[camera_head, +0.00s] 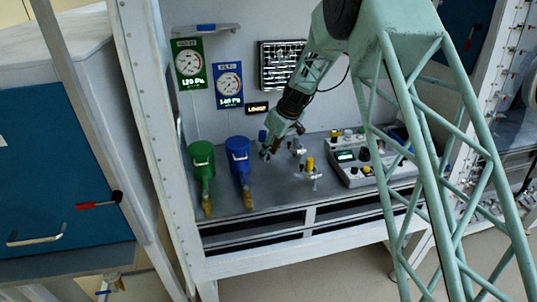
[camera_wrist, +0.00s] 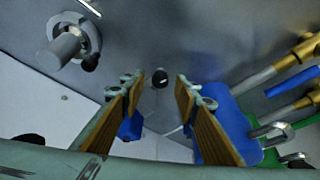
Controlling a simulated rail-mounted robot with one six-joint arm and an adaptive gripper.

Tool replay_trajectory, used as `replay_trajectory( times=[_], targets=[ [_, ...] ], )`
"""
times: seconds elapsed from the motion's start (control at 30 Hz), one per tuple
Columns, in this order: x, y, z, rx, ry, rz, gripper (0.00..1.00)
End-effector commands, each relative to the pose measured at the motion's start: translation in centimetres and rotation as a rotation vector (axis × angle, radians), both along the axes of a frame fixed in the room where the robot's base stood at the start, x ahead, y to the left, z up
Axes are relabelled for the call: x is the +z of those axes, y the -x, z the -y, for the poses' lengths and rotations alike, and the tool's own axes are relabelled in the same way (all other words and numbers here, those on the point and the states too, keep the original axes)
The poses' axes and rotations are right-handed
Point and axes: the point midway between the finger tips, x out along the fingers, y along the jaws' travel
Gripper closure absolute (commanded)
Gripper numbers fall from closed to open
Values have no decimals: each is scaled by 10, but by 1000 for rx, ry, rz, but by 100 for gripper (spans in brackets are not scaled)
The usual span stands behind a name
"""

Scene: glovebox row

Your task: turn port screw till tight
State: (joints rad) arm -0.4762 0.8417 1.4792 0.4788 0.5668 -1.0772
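My gripper (camera_head: 268,153) is low over the grey deck inside the glovebox, right of the blue canister (camera_head: 238,153). In the wrist view my gripper (camera_wrist: 160,84) is open, with its two padded fingers apart. A small dark round piece with a pale centre (camera_wrist: 160,78) shows between the fingertips; I cannot tell whether it is the port screw. A small blue part (camera_wrist: 130,127) is partly hidden behind the left finger. A small display (camera_head: 257,108) on the back wall seems to read LOOSE.
A green canister (camera_head: 202,159) stands left of the blue one; both have brass-coloured ends. A metal fitting with a yellow top (camera_head: 311,168) and a control box (camera_head: 350,157) stand to the right. A grey round fitting (camera_wrist: 68,45) is at upper left in the wrist view. Gauge panels hang behind.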

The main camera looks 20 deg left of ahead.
Motion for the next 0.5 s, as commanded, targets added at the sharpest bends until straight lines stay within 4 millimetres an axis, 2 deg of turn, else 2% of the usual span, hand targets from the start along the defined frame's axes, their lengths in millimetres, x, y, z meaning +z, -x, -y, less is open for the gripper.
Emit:
replay_trajectory(
  times=[0.13, 0.5],
  targets=[
    [-6, -1, -2, 0, 0, 0, 71],
    [-7, -1, -2, 0, 0, 0, 73]
  ],
)
